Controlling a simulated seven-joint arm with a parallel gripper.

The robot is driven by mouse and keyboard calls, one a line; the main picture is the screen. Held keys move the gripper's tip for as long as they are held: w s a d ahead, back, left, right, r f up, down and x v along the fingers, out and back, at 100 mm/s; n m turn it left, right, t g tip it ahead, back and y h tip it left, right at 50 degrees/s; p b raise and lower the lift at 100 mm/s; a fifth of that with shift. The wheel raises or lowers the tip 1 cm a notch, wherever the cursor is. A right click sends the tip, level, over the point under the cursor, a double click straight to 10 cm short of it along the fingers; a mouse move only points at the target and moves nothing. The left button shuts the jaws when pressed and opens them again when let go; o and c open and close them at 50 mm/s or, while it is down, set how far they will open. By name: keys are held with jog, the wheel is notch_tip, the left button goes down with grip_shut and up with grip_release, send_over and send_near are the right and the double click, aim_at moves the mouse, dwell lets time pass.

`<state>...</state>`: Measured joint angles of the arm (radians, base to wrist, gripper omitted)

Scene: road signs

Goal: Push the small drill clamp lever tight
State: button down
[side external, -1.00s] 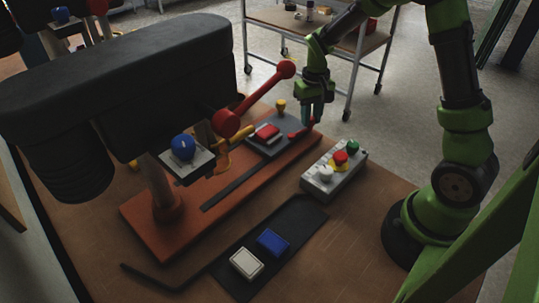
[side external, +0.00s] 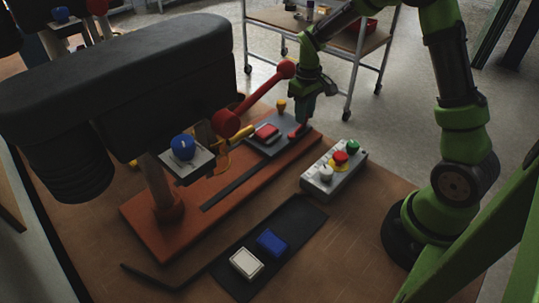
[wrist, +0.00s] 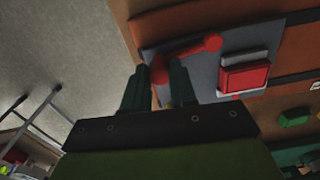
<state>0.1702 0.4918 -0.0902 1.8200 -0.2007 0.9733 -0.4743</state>
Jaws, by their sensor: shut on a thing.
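The small clamp lever (side external: 294,135) is red and lies at the right end of the grey clamp base (side external: 262,148) on the drill press's orange bed. In the wrist view the lever (wrist: 193,51) runs from a round end up at right to an end between my fingers. My gripper (side external: 303,124) points down at that end, also in the wrist view (wrist: 160,80), its fingers close together and shut on the lever. The fingers partly hide the held end. A red block (side external: 267,131) sits in the clamp beside the lever, also in the wrist view (wrist: 245,77).
The large red-knobbed drill handle (side external: 258,97) rises just left of my gripper. A yellow knob (side external: 281,104) stands behind the clamp. A grey button box (side external: 334,167) is in front at right. Blue (side external: 272,242) and white (side external: 246,263) blocks lie on a dark mat.

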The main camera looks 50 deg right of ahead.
jog(key=c, duration=0.9)
grip_release()
notch_tip(320, 180, up, 17)
jog(key=shift+f, duration=0.1)
jog(key=s+a+m+t, duration=0.1)
jog(key=s+a+t, duration=0.1)
jog(key=s+a, duration=0.2)
jog(key=s+a+r+m+t+y, duration=0.1)
jog(key=s+a+t, duration=0.1)
jog(key=s+a, duration=0.3)
jog(key=s+a+r+m+t+y, duration=0.1)
jog(key=s+a+t, duration=0.2)
jog(key=s, duration=0.5)
jog(key=shift+a, duration=0.65)
